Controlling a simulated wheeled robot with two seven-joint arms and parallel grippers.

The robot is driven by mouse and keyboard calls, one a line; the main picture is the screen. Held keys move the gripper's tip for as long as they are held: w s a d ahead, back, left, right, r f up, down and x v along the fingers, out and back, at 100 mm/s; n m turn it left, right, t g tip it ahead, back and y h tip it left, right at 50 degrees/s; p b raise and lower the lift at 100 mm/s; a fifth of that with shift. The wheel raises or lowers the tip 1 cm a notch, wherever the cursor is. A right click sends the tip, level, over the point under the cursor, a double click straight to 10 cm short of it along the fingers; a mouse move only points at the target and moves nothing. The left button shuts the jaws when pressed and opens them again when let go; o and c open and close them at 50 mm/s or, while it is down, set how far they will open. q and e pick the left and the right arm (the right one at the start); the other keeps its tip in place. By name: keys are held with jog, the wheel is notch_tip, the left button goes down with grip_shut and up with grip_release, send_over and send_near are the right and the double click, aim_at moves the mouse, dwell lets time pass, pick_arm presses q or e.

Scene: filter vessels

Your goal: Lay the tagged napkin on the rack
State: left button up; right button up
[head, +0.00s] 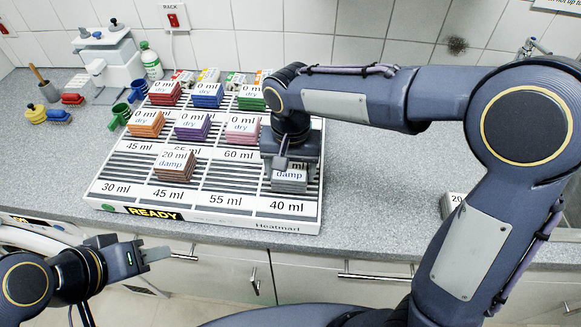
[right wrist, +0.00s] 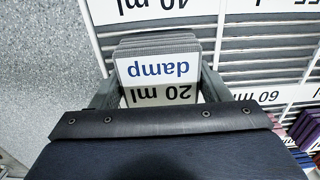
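A grey folded napkin stack (head: 289,181) tagged "20 ml damp" is at the rack's front right, at the slot marked 40 ml. My right gripper (head: 291,163) is directly over it, pointing down. In the right wrist view the napkin (right wrist: 158,68) lies between the two fingers of my right gripper (right wrist: 160,88), which lie against its sides with no clear gap. The white rack (head: 110,190) has dark slats and a front sign reading READY. My left gripper (head: 146,257) is empty, low at the left in front of the counter; its finger opening is unclear.
A brown napkin stack (head: 174,165) tagged "20 ml damp" and several coloured "0 ml dry" stacks stand on the rack. Another tagged item (head: 454,204) is partly hidden behind my right arm. Cups, brushes and a white device (head: 104,60) stand left. The counter right of the rack is mostly free.

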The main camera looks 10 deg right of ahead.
aim_at(290, 168)
jog(key=o, duration=0.4)
jog(key=shift+c, duration=0.2)
notch_tip(290, 168, up, 12)
jog(key=s+d+f+t+y, duration=0.2)
jog(key=s+d+y, duration=0.1)
jog(key=s+d, duration=0.8)
jog(key=s+d+f+n+t, duration=0.1)
jog(key=s+d+f+t, duration=0.2)
jog(key=s+f, duration=0.3)
jog(key=shift+s+d+t+y+p, duration=0.2)
jog(key=shift+d+t+y+p, duration=0.1)
jog(key=shift+d+y+p, duration=0.15)
